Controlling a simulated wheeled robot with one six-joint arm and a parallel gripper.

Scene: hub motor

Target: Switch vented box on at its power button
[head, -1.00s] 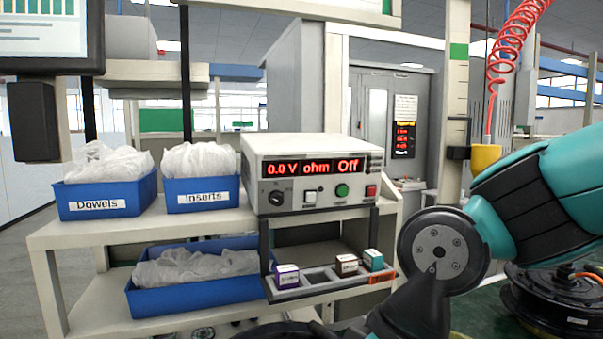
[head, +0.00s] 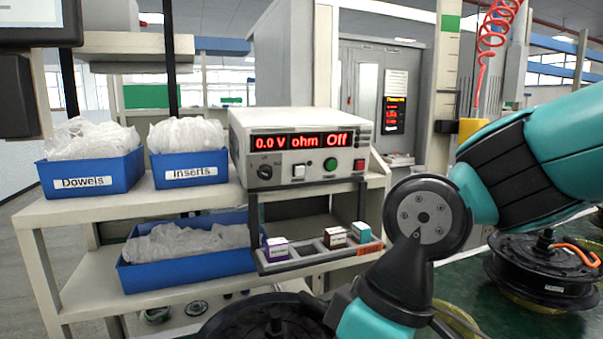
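The vented box (head: 307,150) is a pale beige bench unit on the upper shelf, in the middle of the head view. Its red display (head: 302,141) reads "0.0 V", "ohm" and "Off". Below the display are a black knob (head: 265,171), a white button (head: 298,171), a green button (head: 330,165) and a red button (head: 359,165). Any marks by the buttons are too small to read. My arm comes in from the right and bends down in front of the bench, right of the box. My gripper is below the picture edge.
Blue bins marked Dowels (head: 91,178) and Inserts (head: 193,173) stand left of the box. A rack (head: 318,252) with small coloured boxes hangs below it. A larger blue bin (head: 187,272) is on the lower shelf. A hub motor (head: 545,270) sits on the green surface at right.

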